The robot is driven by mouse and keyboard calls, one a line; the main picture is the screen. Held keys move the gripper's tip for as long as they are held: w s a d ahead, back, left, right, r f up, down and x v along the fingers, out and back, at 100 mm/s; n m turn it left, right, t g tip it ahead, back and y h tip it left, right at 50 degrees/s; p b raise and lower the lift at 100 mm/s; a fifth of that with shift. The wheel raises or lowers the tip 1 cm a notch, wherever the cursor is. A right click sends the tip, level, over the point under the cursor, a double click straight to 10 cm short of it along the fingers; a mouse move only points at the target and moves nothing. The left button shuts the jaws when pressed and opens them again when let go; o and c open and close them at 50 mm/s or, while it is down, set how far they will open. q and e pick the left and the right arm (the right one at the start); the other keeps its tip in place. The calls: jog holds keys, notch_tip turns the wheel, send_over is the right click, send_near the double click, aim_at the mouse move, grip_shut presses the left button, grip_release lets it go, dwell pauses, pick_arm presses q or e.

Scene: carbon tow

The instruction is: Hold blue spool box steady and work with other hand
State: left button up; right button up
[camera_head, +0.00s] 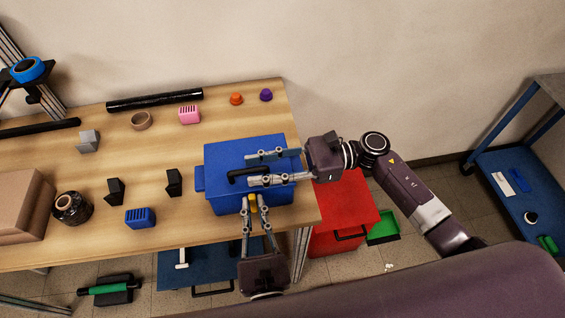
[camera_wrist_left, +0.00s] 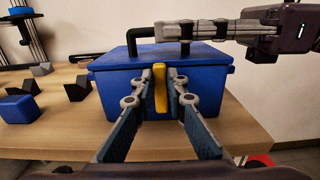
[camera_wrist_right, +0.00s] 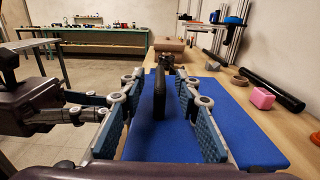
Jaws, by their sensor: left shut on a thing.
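The blue spool box (camera_head: 222,152) stands closed at the right end of the wooden table, with a black handle (camera_head: 243,174) on its lid. The box also shows in the left wrist view (camera_wrist_left: 115,85). My left gripper (camera_head: 252,201) is shut on the yellow latch (camera_wrist_left: 160,88) on the box's front face. My right gripper (camera_head: 252,168) is over the lid, its fingers apart on either side of the handle. In the right wrist view the handle (camera_wrist_right: 159,95) stands between the open fingers, with gaps on both sides.
On the table (camera_head: 160,170), left of the box, are black blocks (camera_head: 174,182), a small blue block (camera_head: 140,218), a pink block (camera_head: 189,114) and a dark spool (camera_head: 72,208). A black roll (camera_head: 155,99) lies at the back. A red cabinet (camera_head: 350,210) stands right of the table.

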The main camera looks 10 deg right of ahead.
jog(key=shift+a, duration=1.35)
jog(key=shift+c, duration=0.2)
grip_shut()
pick_arm(q)
jog(key=o, duration=0.7)
jog(key=shift+s, duration=3.55)
pick_arm(e)
jog(key=c, duration=0.6)
grip_release()
jog(key=shift+c, duration=0.2)
grip_shut()
